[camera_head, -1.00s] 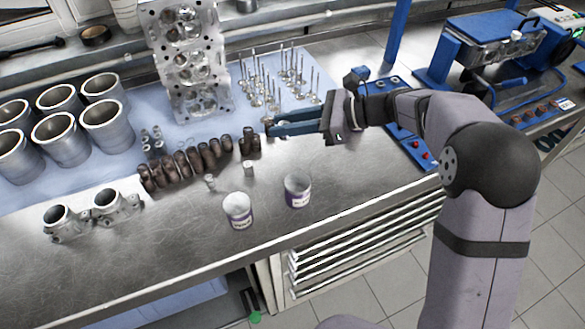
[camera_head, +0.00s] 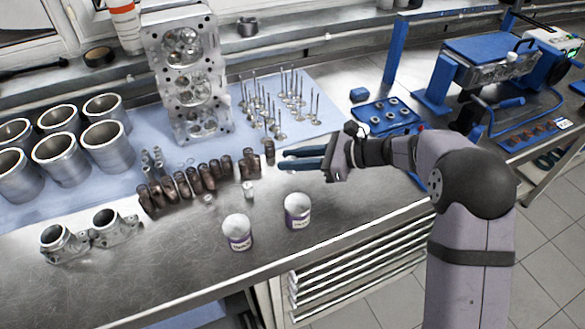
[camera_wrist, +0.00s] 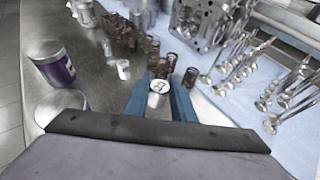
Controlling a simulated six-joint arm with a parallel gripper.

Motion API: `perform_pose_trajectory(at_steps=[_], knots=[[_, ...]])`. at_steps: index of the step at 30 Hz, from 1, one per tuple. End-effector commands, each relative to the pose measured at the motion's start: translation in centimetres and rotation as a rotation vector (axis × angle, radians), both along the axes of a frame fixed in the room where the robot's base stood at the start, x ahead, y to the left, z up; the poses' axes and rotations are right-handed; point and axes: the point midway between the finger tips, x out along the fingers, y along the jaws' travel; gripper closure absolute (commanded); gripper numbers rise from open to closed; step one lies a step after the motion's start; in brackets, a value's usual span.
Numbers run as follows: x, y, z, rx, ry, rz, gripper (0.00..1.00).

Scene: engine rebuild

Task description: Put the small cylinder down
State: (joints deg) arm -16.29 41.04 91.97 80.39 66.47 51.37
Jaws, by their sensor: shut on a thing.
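My gripper (camera_head: 283,158) has blue fingers and reaches in from the right, over the bench beside the right end of the row of brown springs. In the wrist view its fingers (camera_wrist: 159,98) are shut on a small silver-white cylinder (camera_wrist: 158,87) with a dark mark on its end face. I cannot tell whether the held one touches the bench.
Brown springs (camera_head: 190,183) stand close to the fingertips, and upright valves (camera_head: 278,120) stand on the blue mat behind. Two white-and-purple tubs (camera_head: 238,234) (camera_head: 297,212) stand in front. Bare metal bench lies right of the tubs. A cylinder head (camera_head: 190,90) stands at the back.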

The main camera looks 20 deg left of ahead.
Motion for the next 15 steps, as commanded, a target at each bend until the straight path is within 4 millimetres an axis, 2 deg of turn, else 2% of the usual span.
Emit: perform_pose_trajectory(at_steps=[4, 10, 15], knots=[[0.0, 0.0, -0.6, 0.0, 0.003, 0.0, 1.0], [0.0, 0.0, -2.9, 0.001, 0.004, -0.001, 1.0], [0.0, 0.0, -3.7, 0.001, 0.0, 0.0, 1.0]])
